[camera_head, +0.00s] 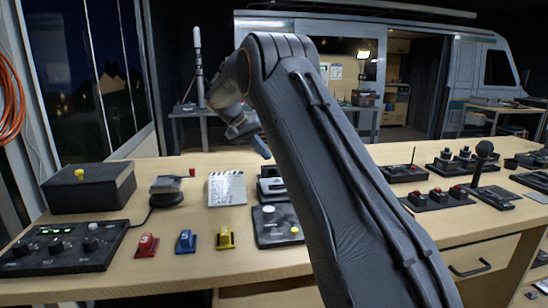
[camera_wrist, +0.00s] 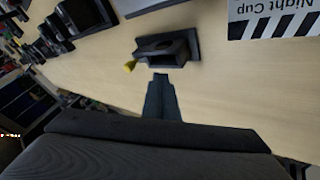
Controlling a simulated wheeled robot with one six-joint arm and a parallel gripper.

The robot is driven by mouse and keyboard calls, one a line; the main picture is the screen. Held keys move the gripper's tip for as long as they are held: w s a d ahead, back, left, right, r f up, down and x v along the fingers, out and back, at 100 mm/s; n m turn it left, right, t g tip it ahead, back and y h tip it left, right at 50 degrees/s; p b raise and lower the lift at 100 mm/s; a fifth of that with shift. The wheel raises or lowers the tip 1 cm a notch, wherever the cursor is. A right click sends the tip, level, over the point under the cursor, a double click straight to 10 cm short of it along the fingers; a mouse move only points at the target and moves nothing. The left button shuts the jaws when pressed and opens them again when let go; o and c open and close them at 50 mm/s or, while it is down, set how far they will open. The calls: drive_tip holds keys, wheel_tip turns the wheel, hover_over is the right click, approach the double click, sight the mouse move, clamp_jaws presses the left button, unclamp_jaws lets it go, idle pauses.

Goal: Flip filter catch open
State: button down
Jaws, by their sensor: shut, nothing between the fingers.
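My gripper (camera_head: 262,148) is in the air above the desk, left of my arm in the head view. In the wrist view its narrow fingers (camera_wrist: 161,80) are together and hold nothing. Just beyond the fingertips is a low dark fixture (camera_wrist: 168,48) with a raised, slotted housing. A small yellow tab (camera_wrist: 130,67) sticks out at its left corner. This may be the filter catch, but no label shows and I cannot tell its position. I cannot tell whether the fingertips touch the fixture. A dark device (camera_head: 272,185) below my gripper in the head view is partly hidden by my arm.
A clapperboard (camera_head: 227,188) lies left of the dark device and also shows in the wrist view (camera_wrist: 275,18). Red, blue and yellow switches (camera_head: 186,241) sit near the front edge. A black box (camera_head: 90,188) and a knob panel (camera_head: 62,245) are left. More controls stand right.

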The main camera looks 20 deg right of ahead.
drive_tip(key=v, duration=0.8)
drive_tip(key=shift+s+r+b, duration=0.15)
drive_tip(key=shift+r+b, duration=0.25)
drive_tip(key=shift+r, duration=0.1)
